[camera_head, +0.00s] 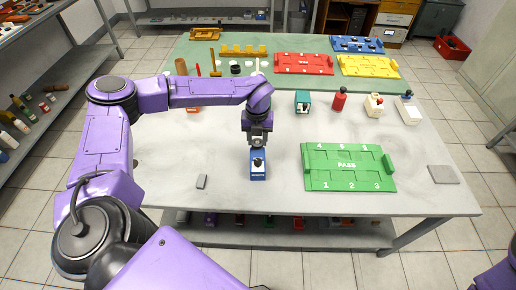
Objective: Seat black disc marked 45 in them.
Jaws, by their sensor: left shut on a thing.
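My left gripper (258,150) points down, shut on a small dark piece just above a blue block (258,177) on the near middle of the white table. The piece is mostly hidden by the fingers. I cannot read a 45 on it, nor tell whether it touches the block. The block has a dark spot on top and pale lettering on its front, too small to read. My right gripper is not in view.
A green PASS tray (347,184) with numbered places lies to the right, a grey square plate (444,175) beyond it. Red (304,64) and yellow (368,66) trays lie at the back. The table's front is mostly clear.

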